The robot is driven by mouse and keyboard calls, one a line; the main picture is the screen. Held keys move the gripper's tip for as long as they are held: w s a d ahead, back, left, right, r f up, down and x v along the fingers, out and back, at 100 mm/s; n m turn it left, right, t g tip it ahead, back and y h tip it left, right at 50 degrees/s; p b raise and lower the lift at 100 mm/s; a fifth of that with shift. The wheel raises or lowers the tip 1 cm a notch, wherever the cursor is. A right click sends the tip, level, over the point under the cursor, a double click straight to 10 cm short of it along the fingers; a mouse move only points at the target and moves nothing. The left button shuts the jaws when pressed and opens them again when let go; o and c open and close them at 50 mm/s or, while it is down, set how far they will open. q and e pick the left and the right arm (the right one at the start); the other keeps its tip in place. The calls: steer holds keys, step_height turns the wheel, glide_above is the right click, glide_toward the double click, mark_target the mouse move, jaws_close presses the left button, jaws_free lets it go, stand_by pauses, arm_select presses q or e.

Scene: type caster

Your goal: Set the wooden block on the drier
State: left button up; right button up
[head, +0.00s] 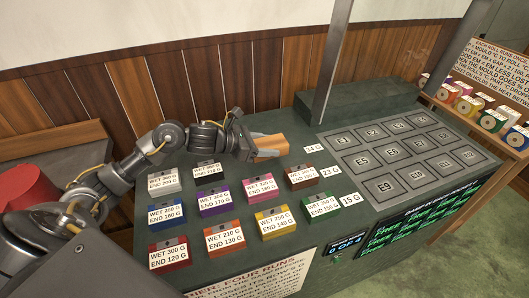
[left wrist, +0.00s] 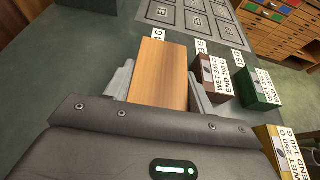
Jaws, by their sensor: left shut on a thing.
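My left gripper (head: 252,147) is shut on a plain orange-brown wooden block (head: 270,147), at the back of the dark green table. In the left wrist view the block (left wrist: 160,72) sits between the two grey fingers. I cannot tell if it touches the table. What looks like the drier is the grey grid of numbered plates (head: 408,152) on the table, to the right of the block; its plates look empty. It also shows at the top of the left wrist view (left wrist: 196,24). My right gripper is not in view.
Several coloured blocks with wet and end weight labels stand in rows in front, including a brown one (head: 301,176) and a green one (head: 322,204). Small white weight tags (head: 331,172) lie between them and the grid. A grey post (head: 328,70) rises behind the grid.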

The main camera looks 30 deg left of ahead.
arm_select(q)
steer(key=shift+a+f, duration=0.15)
steer(key=shift+f, duration=0.05)
step_height(320, 180, down, 2)
steer(key=shift+f+p, duration=0.1)
steer(key=shift+p, duration=0.45)
steer(key=shift+w+a+f, duration=0.1)
steer(key=shift+f, duration=0.45)
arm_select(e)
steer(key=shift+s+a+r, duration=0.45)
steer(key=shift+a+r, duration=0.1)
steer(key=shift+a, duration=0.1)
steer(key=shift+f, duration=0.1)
